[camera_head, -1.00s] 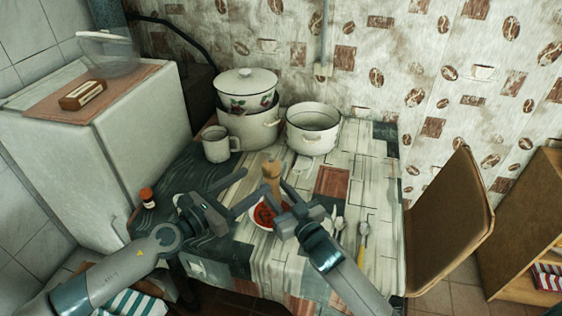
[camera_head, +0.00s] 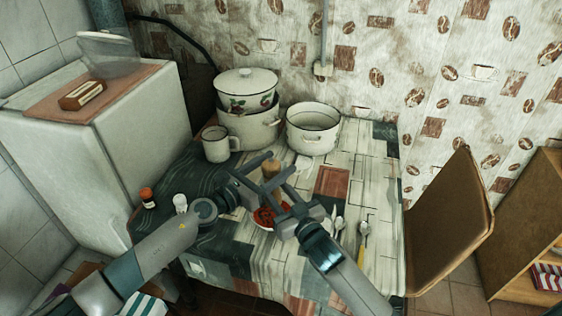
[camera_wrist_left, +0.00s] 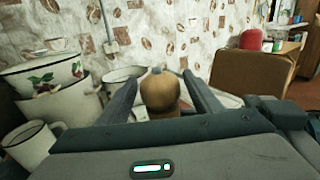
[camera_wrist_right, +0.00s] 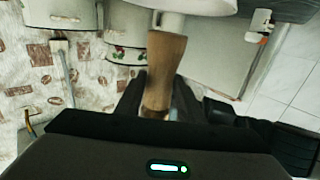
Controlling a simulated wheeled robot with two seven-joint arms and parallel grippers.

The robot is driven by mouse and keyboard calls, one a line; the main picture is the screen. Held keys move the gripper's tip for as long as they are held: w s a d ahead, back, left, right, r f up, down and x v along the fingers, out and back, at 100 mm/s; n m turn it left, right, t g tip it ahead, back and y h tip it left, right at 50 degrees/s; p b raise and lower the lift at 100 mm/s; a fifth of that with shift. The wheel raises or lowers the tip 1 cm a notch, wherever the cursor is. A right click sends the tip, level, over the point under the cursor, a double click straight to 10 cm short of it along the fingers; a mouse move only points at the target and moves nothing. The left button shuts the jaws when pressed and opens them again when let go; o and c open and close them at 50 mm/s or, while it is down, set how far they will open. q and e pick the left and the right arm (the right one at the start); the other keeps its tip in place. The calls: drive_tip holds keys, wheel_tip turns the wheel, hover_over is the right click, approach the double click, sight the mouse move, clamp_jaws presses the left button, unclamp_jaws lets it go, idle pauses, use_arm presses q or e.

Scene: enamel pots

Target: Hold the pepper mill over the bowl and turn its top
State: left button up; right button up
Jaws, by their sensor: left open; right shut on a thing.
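The wooden pepper mill (camera_head: 270,169) is upright over the table, its lower part hidden by my grippers in the head view. My right gripper (camera_head: 291,205) is shut on the pepper mill's body, which also shows between its fingers in the right wrist view (camera_wrist_right: 164,75). My left gripper (camera_head: 262,177) is open, its fingers on either side of the mill's top. In the left wrist view the round wooden top (camera_wrist_left: 159,91) sits between the two spread fingers. The bowl (camera_head: 262,219) with red food lies below the mill, partly hidden by the grippers.
A white mug (camera_head: 216,145), a flowered pot (camera_head: 247,90) with a lid and a wide white pot (camera_head: 313,128) stand at the back. A red-capped jar (camera_head: 147,197) and a white shaker (camera_head: 180,203) stand at the left edge.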

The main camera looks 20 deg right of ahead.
use_arm(q)
drive_tip(key=shift+x, duration=1.2)
drive_tip(key=shift+c, duration=0.7)
drive_tip(key=c, duration=0.9)
drive_tip(key=shift+c, duration=0.2)
drive_tip(key=shift+s+d+m+g+h, duration=0.15)
drive_tip(key=shift+m+g+h, duration=0.3)
drive_tip(key=shift+g, duration=0.45)
drive_tip(key=shift+s+m+g+h, duration=0.2)
drive_tip(key=shift+s+m+g, duration=0.1)
drive_tip(key=shift+m+g, duration=1.05)
drive_tip(key=shift+s+m+g+h, duration=0.15)
drive_tip(key=shift+s+m+g, duration=0.45)
drive_tip(key=shift+g, duration=1.25)
drive_tip(key=shift+s+m+g+h, duration=0.1)
drive_tip(key=shift+m+g+h, duration=0.1)
drive_tip(key=shift+m+g, duration=1.25)
drive_tip(key=shift+g, duration=0.25)
